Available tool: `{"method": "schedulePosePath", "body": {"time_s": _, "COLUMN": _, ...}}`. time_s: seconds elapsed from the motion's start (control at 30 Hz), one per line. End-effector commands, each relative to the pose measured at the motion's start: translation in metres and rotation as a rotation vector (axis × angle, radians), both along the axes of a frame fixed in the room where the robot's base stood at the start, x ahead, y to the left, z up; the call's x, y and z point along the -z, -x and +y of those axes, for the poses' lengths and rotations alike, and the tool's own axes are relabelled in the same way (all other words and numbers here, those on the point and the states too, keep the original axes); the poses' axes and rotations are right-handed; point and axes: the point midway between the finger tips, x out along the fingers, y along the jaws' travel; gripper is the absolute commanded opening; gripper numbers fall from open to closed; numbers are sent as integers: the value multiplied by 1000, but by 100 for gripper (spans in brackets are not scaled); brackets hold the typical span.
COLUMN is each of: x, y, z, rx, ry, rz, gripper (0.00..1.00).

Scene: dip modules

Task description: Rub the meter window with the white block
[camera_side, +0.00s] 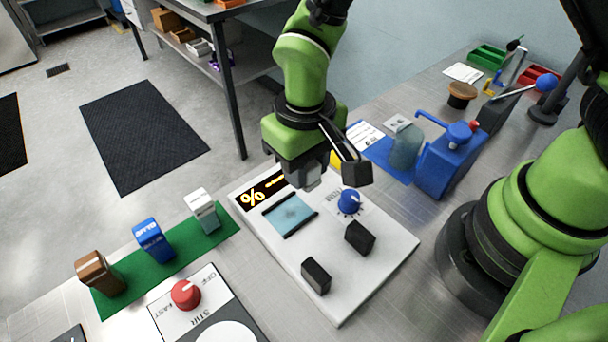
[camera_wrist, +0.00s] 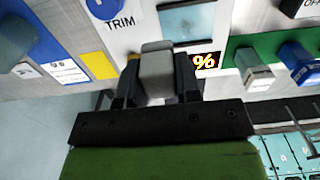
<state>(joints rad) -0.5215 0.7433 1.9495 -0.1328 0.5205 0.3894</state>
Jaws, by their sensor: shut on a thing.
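My gripper (camera_side: 308,180) is shut on a whitish-grey block (camera_wrist: 157,70), held between both fingers in the wrist view. In the side view the block (camera_side: 311,178) is mostly hidden by the fingers. The meter window (camera_side: 290,215) is a light blue pane on the white panel, with a pale smudge near its middle. It also shows in the wrist view (camera_wrist: 187,20), beyond the block. The gripper is over the panel's far side, just behind the window's far edge. I cannot tell whether the block touches the panel.
The panel also has a lit "%" display (camera_side: 262,194), a blue TRIM knob (camera_side: 349,202) and two black blocks (camera_side: 360,236). A green strip (camera_side: 175,250) at left holds brown, blue and white-topped pieces. A blue pump-like device (camera_side: 447,158) stands at right.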

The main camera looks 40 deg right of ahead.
Motion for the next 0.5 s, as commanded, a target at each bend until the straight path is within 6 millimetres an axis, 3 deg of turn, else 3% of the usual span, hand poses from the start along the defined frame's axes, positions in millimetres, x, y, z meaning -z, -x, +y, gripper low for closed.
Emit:
{"method": "schedulePosePath", "body": {"time_s": 0.3, "x": -28, "y": 0, "z": 0, "rx": -1, "ry": -1, "rz": -3, "gripper": 9}}
{"method": "schedulePosePath", "body": {"time_s": 0.5, "x": -34, "y": 0, "z": 0, "rx": 0, "ry": -1, "rz": -1, "gripper": 9}}
